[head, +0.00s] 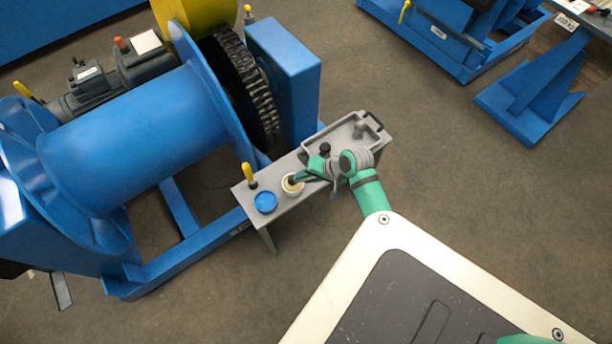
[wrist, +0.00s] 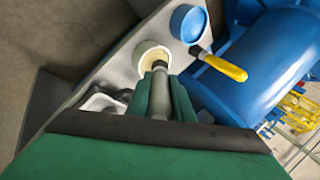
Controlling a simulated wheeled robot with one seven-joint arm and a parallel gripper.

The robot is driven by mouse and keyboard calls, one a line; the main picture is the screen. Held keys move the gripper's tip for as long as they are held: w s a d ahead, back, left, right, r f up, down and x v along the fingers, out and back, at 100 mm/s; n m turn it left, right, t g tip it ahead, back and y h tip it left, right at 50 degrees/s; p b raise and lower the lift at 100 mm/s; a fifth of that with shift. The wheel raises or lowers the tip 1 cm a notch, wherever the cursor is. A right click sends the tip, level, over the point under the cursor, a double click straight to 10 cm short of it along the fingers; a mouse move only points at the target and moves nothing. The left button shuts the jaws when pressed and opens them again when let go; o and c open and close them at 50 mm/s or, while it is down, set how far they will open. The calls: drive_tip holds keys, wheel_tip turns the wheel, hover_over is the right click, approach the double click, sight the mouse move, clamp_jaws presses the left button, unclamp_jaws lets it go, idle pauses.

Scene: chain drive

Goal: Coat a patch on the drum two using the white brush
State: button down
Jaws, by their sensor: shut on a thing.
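My gripper (head: 306,175) is over the shelf of the nearer blue machine, beside a cream-coloured pot (head: 293,184). In the wrist view my green fingers (wrist: 160,82) are shut on a grey, rod-like handle (wrist: 160,98), which seems to be the brush's. Its far end points into the mouth of the cream pot (wrist: 148,54); the bristles are hidden, so I cannot tell their colour. The large blue drum (head: 125,130) lies on the machine to the left, its curved side clear. I see no readable number on it.
A blue pot (head: 265,202) stands beside the cream one, with a yellow-handled brush (head: 249,174) next to it. A grey tray (head: 375,122) is at the shelf's far end. A dark toothed gear (head: 250,90) stands behind the shelf. Open floor lies to the right.

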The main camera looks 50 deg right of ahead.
drive_tip(key=shift+f, duration=0.35)
idle(0.8)
drive_tip(key=shift+r, duration=3.5)
drive_tip(key=shift+w, duration=0.1)
